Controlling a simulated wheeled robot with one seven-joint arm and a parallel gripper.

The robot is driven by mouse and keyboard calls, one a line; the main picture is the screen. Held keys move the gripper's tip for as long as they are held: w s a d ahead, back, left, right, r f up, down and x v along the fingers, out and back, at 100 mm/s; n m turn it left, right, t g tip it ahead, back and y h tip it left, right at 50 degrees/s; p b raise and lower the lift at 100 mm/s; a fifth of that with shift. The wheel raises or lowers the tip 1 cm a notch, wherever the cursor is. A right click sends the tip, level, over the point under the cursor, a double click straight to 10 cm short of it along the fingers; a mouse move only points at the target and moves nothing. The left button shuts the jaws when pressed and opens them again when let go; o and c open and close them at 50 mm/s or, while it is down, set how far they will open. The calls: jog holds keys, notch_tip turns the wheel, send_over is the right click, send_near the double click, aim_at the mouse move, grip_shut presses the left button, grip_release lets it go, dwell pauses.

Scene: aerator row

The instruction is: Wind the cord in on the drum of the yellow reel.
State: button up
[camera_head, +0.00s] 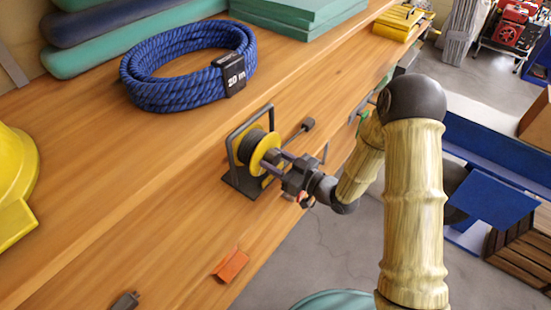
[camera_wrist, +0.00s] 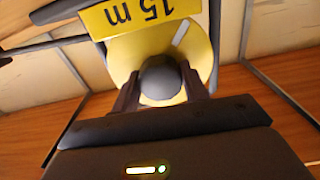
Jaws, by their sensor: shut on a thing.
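The yellow reel (camera_head: 262,152) stands in a dark frame (camera_head: 236,182) near the bench's front edge. Dark windings, seemingly cord, show on its drum (camera_head: 251,146). My gripper (camera_head: 274,164) reaches in from the right at the reel's near face. My gripper (camera_wrist: 163,88) is shut on a round grey knob (camera_wrist: 162,78) in front of the disc. A dark rod with a blunt end (camera_head: 308,124) sticks out beside the reel. No loose cord run can be made out.
A coiled blue rope (camera_head: 165,99) with a "20 m" tag lies behind the reel. A yellow helmet-like object (camera_head: 14,190) is at the left. An orange piece (camera_head: 231,265) and a small dark object (camera_head: 126,300) lie on the bench (camera_head: 140,225). Open wood separates them.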

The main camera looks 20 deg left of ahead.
jog(key=m+p, duration=0.3)
jog(key=m, duration=0.4)
jog(key=shift+d+r, duration=0.1)
jog(key=m+p, duration=0.1)
jog(key=m, duration=0.2)
jog(key=shift+m+p, duration=0.4)
jog(key=m+p, duration=0.1)
jog(key=m, duration=0.2)
jog(key=shift+m, duration=0.3)
jog(key=m+p, duration=0.1)
jog(key=m, duration=0.2)
jog(key=shift+m, duration=0.3)
jog(key=m, duration=0.3)
jog(key=shift+m, duration=0.3)
jog(key=m, duration=0.6)
jog(key=shift+b, duration=0.4)
jog(key=shift+m, duration=0.3)
jog(key=o, duration=1)
